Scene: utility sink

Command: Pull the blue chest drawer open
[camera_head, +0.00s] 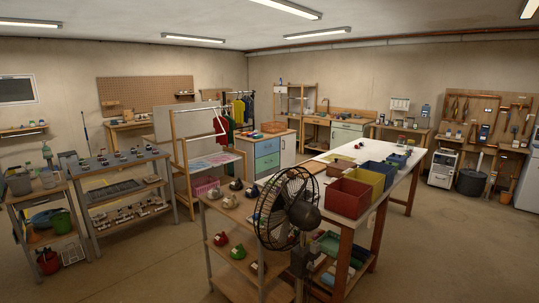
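The chest (274,156) stands in the middle distance, near the centre of the head view. It has a wooden top and white side. Its front carries a blue drawer (267,147) above a green-grey drawer (267,162). Both drawer fronts look flush with the chest. Handles are too small to make out clearly. Neither of my grippers shows in this view.
A fan (287,208) and a shelf unit with caps (229,201) stand close in front. A long white table (393,181) with red, yellow and blue bins is at right. Open floor (150,245) lies at front left.

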